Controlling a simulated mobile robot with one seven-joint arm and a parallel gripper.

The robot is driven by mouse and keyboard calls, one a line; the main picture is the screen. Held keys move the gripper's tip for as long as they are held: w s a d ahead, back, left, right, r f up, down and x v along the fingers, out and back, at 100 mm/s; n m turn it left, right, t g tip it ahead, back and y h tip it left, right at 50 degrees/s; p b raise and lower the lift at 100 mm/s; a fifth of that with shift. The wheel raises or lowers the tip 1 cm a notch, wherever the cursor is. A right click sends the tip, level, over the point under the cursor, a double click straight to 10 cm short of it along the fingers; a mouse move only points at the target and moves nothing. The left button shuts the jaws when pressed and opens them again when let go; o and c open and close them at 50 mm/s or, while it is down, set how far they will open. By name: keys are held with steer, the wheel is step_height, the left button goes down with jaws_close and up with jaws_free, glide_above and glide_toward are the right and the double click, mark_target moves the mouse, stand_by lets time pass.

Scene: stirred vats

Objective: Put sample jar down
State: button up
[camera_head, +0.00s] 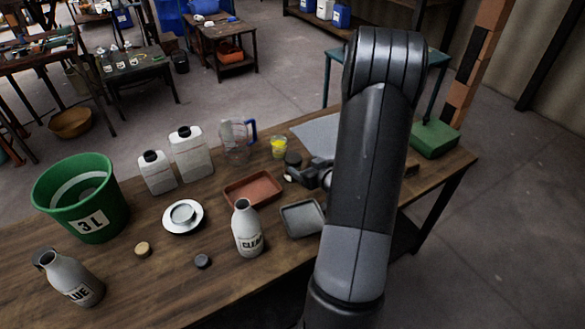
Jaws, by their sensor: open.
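A small clear jar with yellow on it (279,148), which looks like the sample jar, stands upright on the wooden table (215,285) near its back edge. My gripper (291,169) is low over the table, just in front of and slightly right of that jar. It is open, and I see nothing held in it. The jar appears apart from the fingers. My arm hides part of the gripper and the table's right side.
A clear jug with a blue handle (237,140) stands left of the jar. A brown tray (253,189), a grey tray (302,218) and a bottle (248,230) are in front. A grey sheet (318,133) lies behind. A green box (434,139) is at the right.

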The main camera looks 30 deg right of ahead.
mark_target(294, 158)
steer(key=shift+w+d+f, duration=0.1)
steer(key=shift+w+f, duration=0.05)
steer(key=shift+f, duration=0.3)
steer(key=x, duration=1)
steer(key=shift+w+r, duration=0.25)
steer(key=shift+r, duration=0.05)
steer(key=c, duration=1.2)
steer(key=shift+o, duration=0.2)
steer(key=shift+r, duration=0.15)
